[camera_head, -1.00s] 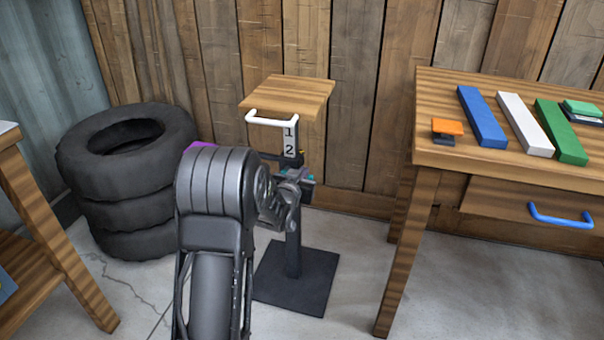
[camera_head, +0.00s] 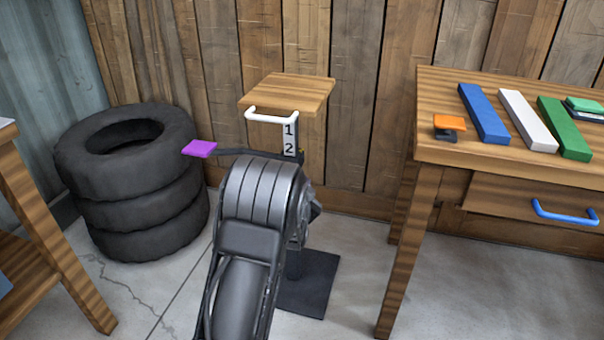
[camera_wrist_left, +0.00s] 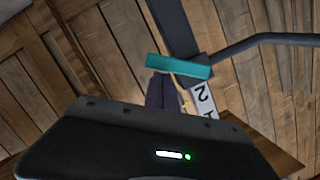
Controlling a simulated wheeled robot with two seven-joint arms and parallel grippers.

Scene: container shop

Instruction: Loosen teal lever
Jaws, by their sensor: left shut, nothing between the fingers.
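The teal lever (camera_wrist_left: 180,66) shows in the left wrist view as a short teal bar beside the dark post of the small stand. In the head view it is hidden behind my left arm. My left gripper (camera_wrist_left: 166,88) is shut and empty, its fingertips at the teal bar's near side; I cannot tell whether they touch it. The stand has a wooden top (camera_head: 288,91), a white handle (camera_head: 271,116), a label with 1 and 2 (camera_head: 290,139) and a dark base plate (camera_head: 312,285). A purple pad (camera_head: 200,149) sits on a dark rod reaching left.
Stacked black tires (camera_head: 135,215) stand left of the stand. A wooden table (camera_head: 440,150) at the right holds blue, white and green bars and an orange-topped piece (camera_head: 449,122). A plank wall is close behind the stand. Floor is open between stand and table.

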